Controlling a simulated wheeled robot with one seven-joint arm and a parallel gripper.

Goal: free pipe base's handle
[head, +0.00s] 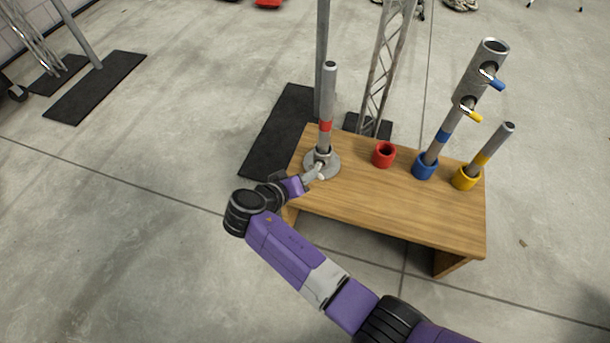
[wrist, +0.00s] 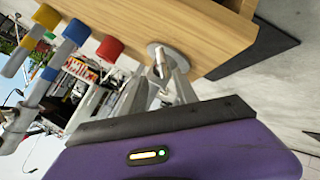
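The pipe base (head: 334,168) is a grey round flange at the left end of the wooden table. A grey pipe with a red band (head: 327,108) stands upright in it. My gripper (head: 315,173) is low at the front left of the base, at its collar, where a small pale part that may be the handle shows. In the wrist view the flange (wrist: 158,47) is beyond my gripper's grey fingers (wrist: 168,75). Fingers, handle and pipe overlap there, so I cannot tell whether the fingers close on the handle.
On the wooden table (head: 400,212) stand an empty red cup (head: 384,155), a blue cup (head: 424,166) with a tall pipe and clamps (head: 474,82), and a yellow cup (head: 466,178) with a short pipe (head: 492,149). A metal truss (head: 384,65) stands behind.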

